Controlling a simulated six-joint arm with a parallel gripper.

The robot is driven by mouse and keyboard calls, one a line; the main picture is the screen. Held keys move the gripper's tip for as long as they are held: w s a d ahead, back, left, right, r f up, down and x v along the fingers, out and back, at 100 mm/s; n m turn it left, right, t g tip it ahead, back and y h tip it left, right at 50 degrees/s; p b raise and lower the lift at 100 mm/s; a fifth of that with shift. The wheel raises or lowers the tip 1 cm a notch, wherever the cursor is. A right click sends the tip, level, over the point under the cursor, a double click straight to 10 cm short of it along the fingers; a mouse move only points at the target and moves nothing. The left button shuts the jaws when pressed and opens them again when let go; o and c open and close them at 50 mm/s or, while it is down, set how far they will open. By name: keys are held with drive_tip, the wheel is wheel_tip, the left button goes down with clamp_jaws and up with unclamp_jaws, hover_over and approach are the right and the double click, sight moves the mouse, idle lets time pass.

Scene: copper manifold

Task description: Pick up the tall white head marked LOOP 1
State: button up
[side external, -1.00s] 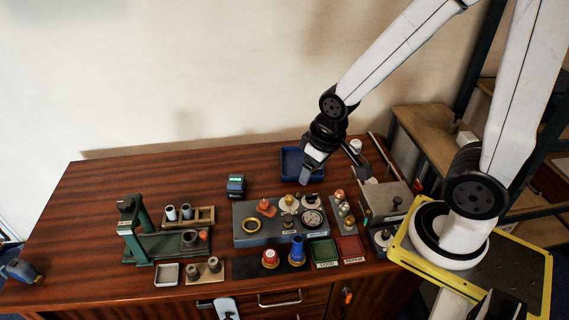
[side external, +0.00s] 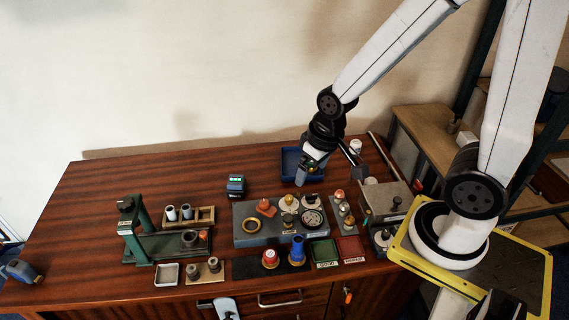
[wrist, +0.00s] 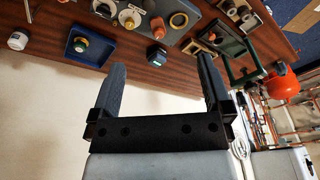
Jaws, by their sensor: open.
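I cannot read a LOOP 1 mark on anything, so I cannot tell for sure which thing is the tall white head. Two pale upright cylinders (side external: 179,213) stand in a wooden rack at the left of the bench. White round bases with knobs (side external: 289,203) sit on the grey manifold block (side external: 246,215). My gripper (side external: 304,176) is over or near the blue tray at the back of the bench. In the wrist view my gripper (wrist: 162,72) has its fingers wide apart with nothing between them.
The blue tray (side external: 289,163) also shows in the wrist view (wrist: 106,52), with a brass and green piece (wrist: 80,44) in it. A white jar (side external: 355,146) stands at the back right. Green and red trays (side external: 324,253) lie in front. The back left of the bench is clear.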

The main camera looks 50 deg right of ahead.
sight(359, 144)
drive_tip(key=w+d+f+m+t+y, duration=0.25)
drive_tip(key=w+d+f+m, duration=0.4)
drive_tip(key=d+m, duration=0.5)
drive_tip(key=w+d+f+m+t+y, duration=0.2)
drive_tip(key=w+d+f+m+t, duration=0.35)
drive_tip(key=m, duration=0.85)
drive_tip(key=s+d+f+m+h, duration=0.3)
drive_tip(key=d+f+m+h, duration=0.1)
drive_tip(key=d, duration=0.5)
drive_tip(key=s+d+f+m+h, duration=0.2)
drive_tip(key=d+f+m+h, duration=0.2)
drive_tip(key=d+m, duration=0.3)
drive_tip(key=s+d+f+m+t+h, duration=0.1)
drive_tip(key=s+d+f+m+h, duration=0.2)
drive_tip(key=d, duration=0.8)
drive_tip(key=shift+s+d+f+m+h, duration=0.2)
drive_tip(key=shift+f+m+h, duration=0.15)
drive_tip(key=shift+m, duration=0.25)
drive_tip(key=shift+s+d+f+m+h, duration=0.1)
drive_tip(key=shift+s+f+m+h, duration=0.1)
drive_tip(key=shift+f+m, duration=0.25)
drive_tip(key=shift+x, duration=1.25)
drive_tip(key=shift+w, duration=0.2)
drive_tip(key=shift+x, duration=2.45)
drive_tip(key=shift+d, duration=0.1)
